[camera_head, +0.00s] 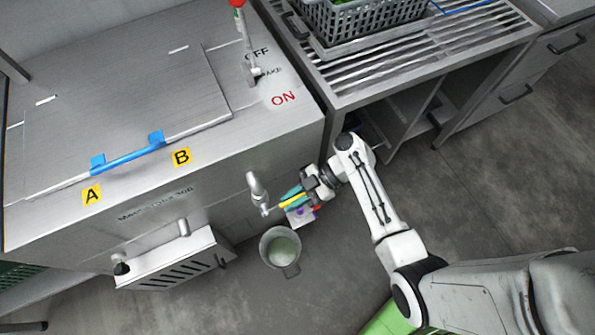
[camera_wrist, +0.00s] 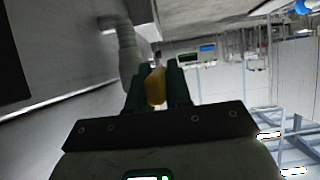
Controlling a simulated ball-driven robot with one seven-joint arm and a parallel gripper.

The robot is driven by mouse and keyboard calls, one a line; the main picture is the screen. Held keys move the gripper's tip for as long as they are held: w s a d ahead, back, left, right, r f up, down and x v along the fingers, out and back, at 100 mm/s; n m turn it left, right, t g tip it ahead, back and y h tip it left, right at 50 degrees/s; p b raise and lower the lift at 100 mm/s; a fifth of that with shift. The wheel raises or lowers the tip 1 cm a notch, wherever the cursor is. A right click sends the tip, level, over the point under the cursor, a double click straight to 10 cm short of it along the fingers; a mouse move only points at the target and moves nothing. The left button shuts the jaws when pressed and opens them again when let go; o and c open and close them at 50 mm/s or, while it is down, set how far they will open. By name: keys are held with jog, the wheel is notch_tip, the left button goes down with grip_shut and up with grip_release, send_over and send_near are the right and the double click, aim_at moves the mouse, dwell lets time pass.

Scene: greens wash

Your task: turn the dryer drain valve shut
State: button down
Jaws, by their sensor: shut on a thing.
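The dryer drain valve is a grey pipe (camera_head: 256,186) that comes out of the front of the steel machine and bends down. It has a yellow lever handle (camera_head: 291,201) pointing right. My gripper (camera_head: 288,198) is at this handle, beside the pipe. In the wrist view the yellow handle (camera_wrist: 155,88) sits between the two dark fingers of my gripper (camera_wrist: 157,90), which are shut on it. The drain pipe (camera_wrist: 127,50) rises just left of the fingers there. The exact angle of the lever is partly hidden by the fingers.
A bucket (camera_head: 281,249) with pale green liquid stands on the floor below the valve. A vented steel box (camera_head: 178,262) is mounted at lower left. A slatted bench (camera_head: 420,55) bears a grey crate (camera_head: 365,22) at upper right. Floor at right is clear.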

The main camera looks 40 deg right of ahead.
jog(key=shift+f+y+b, duration=0.3)
jog(key=shift+b, duration=0.15)
jog(key=c, duration=1.1)
grip_release()
jog(key=v, duration=1.1)
jog(key=shift+f, duration=0.1)
